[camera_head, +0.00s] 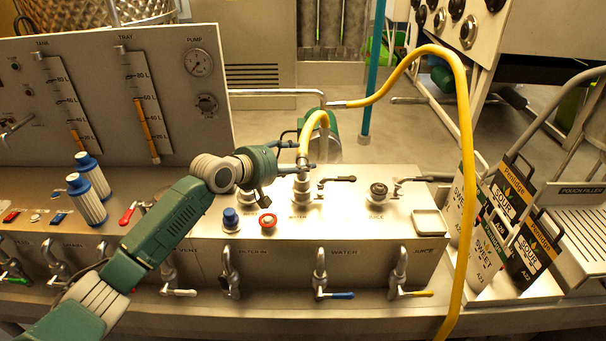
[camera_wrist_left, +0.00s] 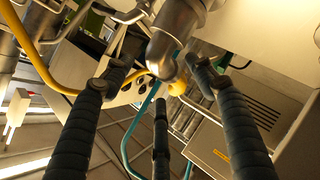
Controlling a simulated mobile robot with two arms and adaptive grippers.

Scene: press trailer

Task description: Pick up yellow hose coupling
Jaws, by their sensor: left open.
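The yellow hose (camera_head: 467,120) arches over the right of the bench, and a short yellow length (camera_head: 312,128) bends down to a metal coupling (camera_head: 302,183) standing at the port labelled water. My left gripper (camera_head: 297,157) is at the upper part of this coupling, coming from the left, with its fingers spread. In the left wrist view, a metal elbow fitting (camera_wrist_left: 163,52) lies between the open fingers, with a yellow part behind it. I cannot tell whether the fingers touch it. My right gripper is not in view.
A capped juice port (camera_head: 378,190) and a lever valve stand right of the coupling. A red knob (camera_head: 267,221) and a blue cap (camera_head: 230,217) are in front. The gauge panel (camera_head: 110,90) rises behind left. Pouches (camera_head: 490,250) stand at right.

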